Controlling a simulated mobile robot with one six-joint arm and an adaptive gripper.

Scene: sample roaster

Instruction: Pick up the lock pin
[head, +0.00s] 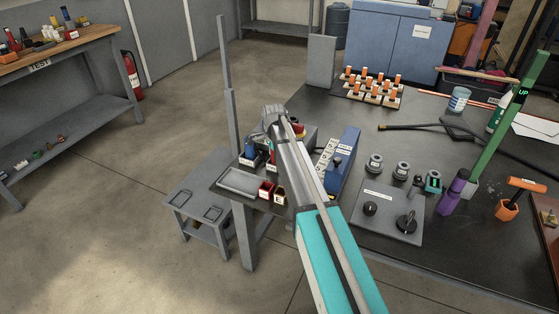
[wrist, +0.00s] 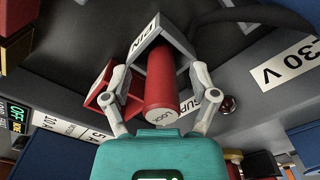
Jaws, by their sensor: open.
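The lock pin is a red cylinder (wrist: 162,85) marked "LOCK" on its end, in the middle of the wrist view. It sits in a grey angular holder (wrist: 150,48) with a white "PIN" label. My gripper (wrist: 160,92) is open, with one finger on either side of the red cylinder. Whether the fingers touch it I cannot tell. In the head view my arm reaches over the bench's near left corner and hides most of my gripper and the lock pin.

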